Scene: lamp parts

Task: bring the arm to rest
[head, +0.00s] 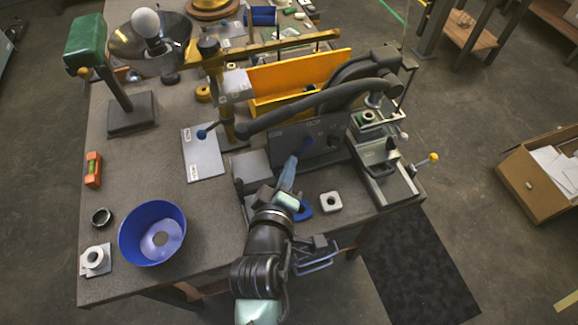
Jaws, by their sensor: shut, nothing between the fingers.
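My arm reaches in from the bottom middle of the head view, over the table's front edge. My gripper (284,196) is at its end, low in front of a dark machine panel (318,138). The gripper is shut and holds nothing. The fingertips are small and partly hidden by the wrist, and I cannot tell whether they touch anything. A blue part (304,213) lies close by the gripper. A white square part with a hole (330,202) lies on the table just to its right.
A blue lampshade (139,243), a black ring (101,216) and a white socket piece (95,259) stand at left. A white bulb (145,22) shows above a dark bowl (121,42) at the back. Machines and a yellow bin (300,72) crowd behind. Table between shade and arm is clear.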

